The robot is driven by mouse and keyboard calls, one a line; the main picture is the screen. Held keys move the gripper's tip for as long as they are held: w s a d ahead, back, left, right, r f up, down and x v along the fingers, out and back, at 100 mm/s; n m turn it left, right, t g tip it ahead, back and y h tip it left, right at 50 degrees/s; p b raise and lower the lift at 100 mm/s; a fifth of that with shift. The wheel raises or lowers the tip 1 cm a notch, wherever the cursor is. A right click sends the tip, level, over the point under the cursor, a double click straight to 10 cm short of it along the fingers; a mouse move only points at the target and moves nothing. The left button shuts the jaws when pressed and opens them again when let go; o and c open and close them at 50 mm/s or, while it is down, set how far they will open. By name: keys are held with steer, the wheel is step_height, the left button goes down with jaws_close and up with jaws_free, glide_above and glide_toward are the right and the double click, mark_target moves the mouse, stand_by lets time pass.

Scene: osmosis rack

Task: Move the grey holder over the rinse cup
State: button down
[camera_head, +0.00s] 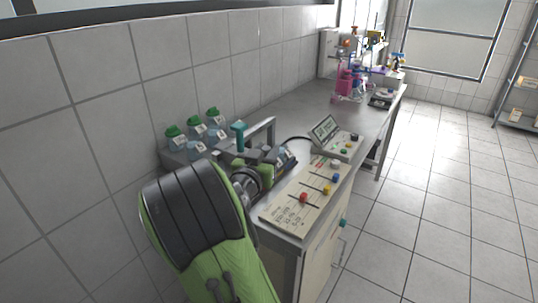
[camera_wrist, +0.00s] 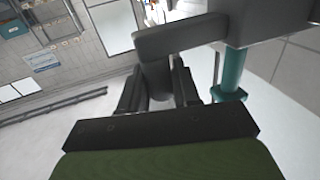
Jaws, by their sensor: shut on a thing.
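My gripper (camera_wrist: 158,88) is shut on the stem of the grey holder (camera_wrist: 180,38) in the wrist view. The holder's dark bar runs sideways beyond the fingers. In the head view my gripper (camera_head: 284,158) is at the rack end of the bench, partly hidden by my wrist. A grey bracket (camera_head: 260,133) rises behind it; I cannot tell whether this is part of the holder. A teal cylinder (camera_head: 238,133) stands beside it, and teal also shows in the wrist view (camera_wrist: 230,75). I cannot make out the rinse cup.
Several green-capped bottles (camera_head: 194,124) stand by the wall. A control panel (camera_head: 305,196) with coloured knobs lies at the bench's front edge, with a tilted display (camera_head: 325,128) behind it. Pink and blue lab items (camera_head: 347,82) stand at the far end. The middle bench top (camera_head: 300,105) is clear.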

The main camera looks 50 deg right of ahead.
steer(key=shift+a, duration=0.1)
steer(key=c, duration=0.9)
jaws_free()
steer(key=shift+a, duration=0.15)
steer(key=shift+c, duration=0.2)
steer(key=b+v, duration=0.3)
steer(key=v, duration=1.2)
steer(key=shift+s+a, duration=0.25)
steer(key=shift+a, duration=0.05)
